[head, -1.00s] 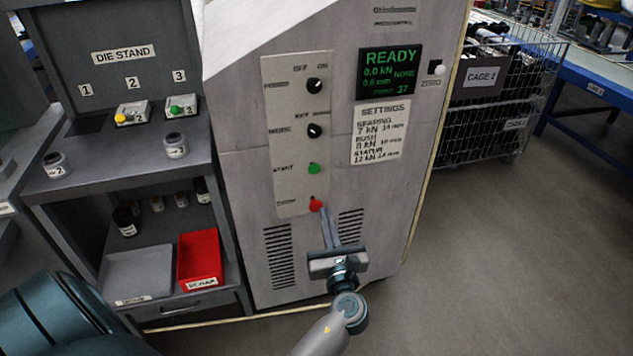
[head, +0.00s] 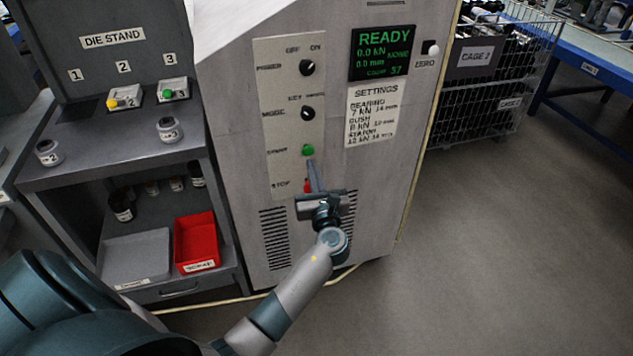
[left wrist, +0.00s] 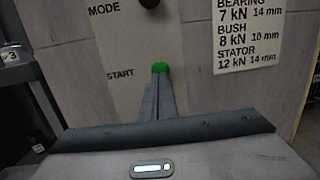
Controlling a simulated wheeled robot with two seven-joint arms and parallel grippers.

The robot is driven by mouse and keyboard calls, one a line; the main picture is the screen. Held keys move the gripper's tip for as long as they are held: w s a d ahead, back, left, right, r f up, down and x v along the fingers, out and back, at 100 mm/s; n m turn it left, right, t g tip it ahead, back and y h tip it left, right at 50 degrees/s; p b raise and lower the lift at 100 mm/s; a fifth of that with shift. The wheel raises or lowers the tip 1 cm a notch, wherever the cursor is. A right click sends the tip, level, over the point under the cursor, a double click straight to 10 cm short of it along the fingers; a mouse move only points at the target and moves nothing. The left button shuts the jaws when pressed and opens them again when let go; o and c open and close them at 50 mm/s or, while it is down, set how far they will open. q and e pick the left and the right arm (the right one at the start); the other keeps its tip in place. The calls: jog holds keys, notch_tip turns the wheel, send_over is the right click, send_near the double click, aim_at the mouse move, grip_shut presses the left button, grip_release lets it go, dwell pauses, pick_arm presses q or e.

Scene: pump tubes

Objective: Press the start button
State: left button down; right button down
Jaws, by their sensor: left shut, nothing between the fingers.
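The green start button (head: 308,150) sits on the pale control panel (head: 289,120) of the grey press cabinet. It also shows in the left wrist view (left wrist: 159,67), beside the START label. My left gripper (head: 312,163) is shut and empty, with its fingertips just below the green button. In the left wrist view the shut fingers (left wrist: 160,82) point at the button and overlap its lower edge. I cannot tell whether they touch it. The red stop button (head: 307,186) lies below, partly hidden by the gripper. My right gripper is not in view.
The display (head: 382,52) reads READY. Two black knobs, power (head: 307,68) and mode (head: 308,113), are above the start button. A die stand (head: 110,165) with a red bin (head: 196,241) is at left. A wire cage (head: 480,90) stands at right; the floor in front is clear.

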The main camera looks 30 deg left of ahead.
aim_at(308, 153)
pick_arm(q)
jog(key=x, duration=0.2)
jog(key=shift+w+a, duration=0.4)
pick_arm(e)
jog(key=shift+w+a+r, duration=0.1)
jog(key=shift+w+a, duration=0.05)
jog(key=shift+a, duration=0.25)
